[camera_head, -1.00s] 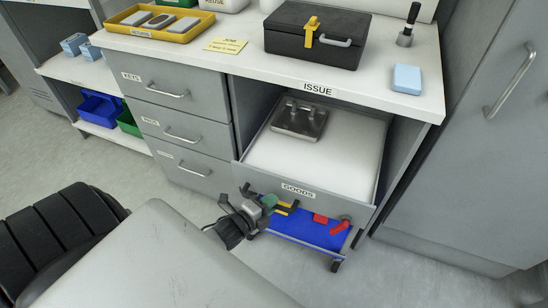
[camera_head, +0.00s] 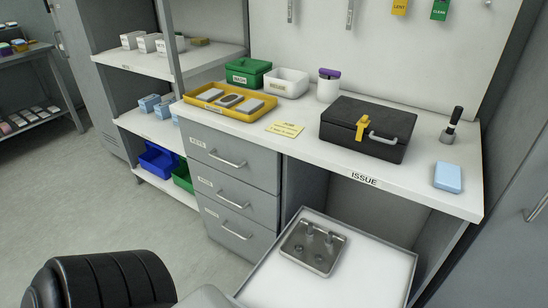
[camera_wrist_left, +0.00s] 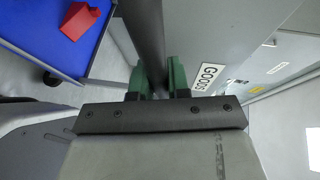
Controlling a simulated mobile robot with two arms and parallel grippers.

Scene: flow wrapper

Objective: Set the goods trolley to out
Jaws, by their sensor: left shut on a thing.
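A metal plate with two upright fittings (camera_head: 312,248) lies on that top. In the left wrist view the GOODS label (camera_wrist_left: 208,76) is on the trolley's grey front panel, beside a dark bar handle (camera_wrist_left: 145,30). My left gripper (camera_wrist_left: 157,75), with green fingers, is shut on this bar, one finger on each side. The left gripper is outside the head view. The right gripper is in neither view.
The issue counter (camera_head: 400,180) carries a black case (camera_head: 367,130), a yellow tray (camera_head: 230,100) and a blue block (camera_head: 448,177). A drawer unit (camera_head: 235,190) stands left of the trolley. Blue lower tray (camera_wrist_left: 40,30) holds a red piece (camera_wrist_left: 80,20). Floor at left is clear.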

